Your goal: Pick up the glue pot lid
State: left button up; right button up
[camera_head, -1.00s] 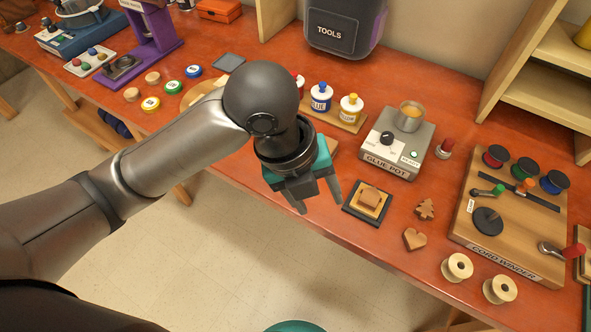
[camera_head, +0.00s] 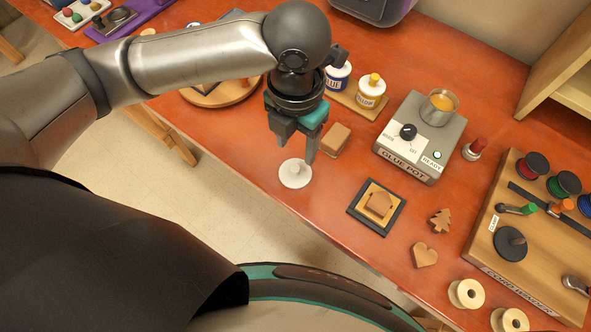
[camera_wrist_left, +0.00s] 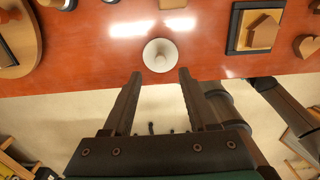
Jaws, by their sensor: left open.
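The glue pot lid (camera_head: 295,173) is a small pale disc with a knob in its middle. It lies flat near the front edge of the orange bench, and it also shows in the left wrist view (camera_wrist_left: 160,55). My left gripper (camera_head: 294,150) is above it with its fingers pointing down; in the left wrist view the fingers (camera_wrist_left: 158,76) are apart and empty, with the lid just beyond their tips. The glue pot (camera_head: 418,135), a grey box with a dial and a metal cup, stands to the right.
A wooden block (camera_head: 335,139) lies just right of the left gripper. Glue bottles (camera_head: 370,92) stand on a board behind it. A framed house shape (camera_head: 377,205), wooden cutouts (camera_head: 425,255) and the cord winder (camera_head: 530,235) lie to the right.

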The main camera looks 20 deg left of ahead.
aim_at(295, 168)
pick_arm(q)
jog(key=shift+f, duration=1.1)
notch_tip(295, 168, down, 5)
jog(key=shift+s+r+b, duration=0.15)
jog(key=shift+b, duration=0.45)
pick_arm(e)
jog(key=shift+w+a+f, duration=0.1)
jog(key=shift+w+f, duration=0.55)
jog(key=shift+w, duration=0.25)
pick_arm(q)
jog(key=shift+c, duration=0.4)
grip_shut()
pick_arm(e)
jog(key=shift+s, duration=0.2)
